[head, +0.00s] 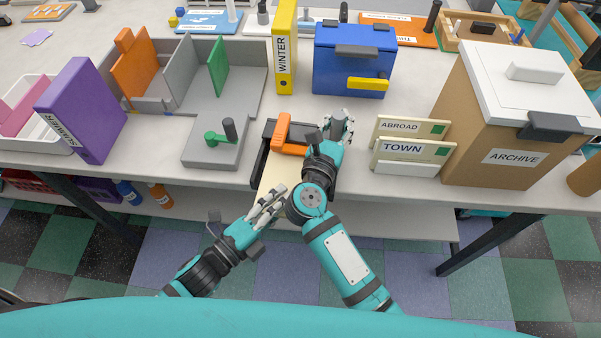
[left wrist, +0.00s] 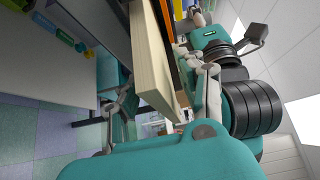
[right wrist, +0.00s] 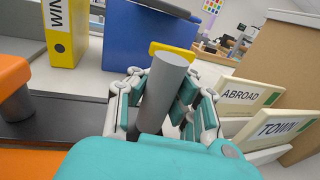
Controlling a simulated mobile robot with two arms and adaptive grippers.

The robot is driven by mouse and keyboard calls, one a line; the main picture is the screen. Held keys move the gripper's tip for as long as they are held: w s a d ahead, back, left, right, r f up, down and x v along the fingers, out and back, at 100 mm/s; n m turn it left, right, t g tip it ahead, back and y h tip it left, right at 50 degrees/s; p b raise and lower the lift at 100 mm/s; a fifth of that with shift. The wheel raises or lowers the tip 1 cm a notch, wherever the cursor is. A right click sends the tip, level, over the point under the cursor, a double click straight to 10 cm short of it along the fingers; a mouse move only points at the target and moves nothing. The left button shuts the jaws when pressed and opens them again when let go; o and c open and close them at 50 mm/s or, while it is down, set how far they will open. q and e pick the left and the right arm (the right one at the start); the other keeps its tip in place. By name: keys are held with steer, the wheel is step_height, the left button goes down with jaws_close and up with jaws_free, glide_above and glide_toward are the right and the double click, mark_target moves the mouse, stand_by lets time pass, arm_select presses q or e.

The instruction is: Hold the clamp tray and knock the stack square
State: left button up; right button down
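The dark clamp tray (head: 258,158) lies at the table's front edge in the head view, with an orange clamp bar (head: 283,130) across it. A cream stack (head: 273,178) lies in it and juts towards me; its edge fills the middle of the left wrist view (left wrist: 152,65). My left gripper (head: 268,205) is at the stack's near end, fingers spread on either side of it; contact is not clear. My right gripper (head: 338,125) is at the tray's right side. Its fingers close around an upright grey cylinder (right wrist: 165,85); the cylinder's lower end is hidden.
Cream TOWN (head: 412,155) and ABROAD (head: 400,128) holders and the ARCHIVE box (head: 500,120) stand to the right. A blue box (head: 345,65) and the yellow WINTER binder (head: 284,45) stand behind. A grey base with a green-handled lever (head: 215,150) sits left of the tray.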

steer(key=shift+f, duration=0.1)
arm_select(q)
steer(key=v, duration=1.2)
steer(key=shift+a, duration=0.1)
arm_select(e)
steer(key=c, duration=1)
jaws_free()
steer(key=o, duration=0.5)
steer(key=shift+o, duration=0.2)
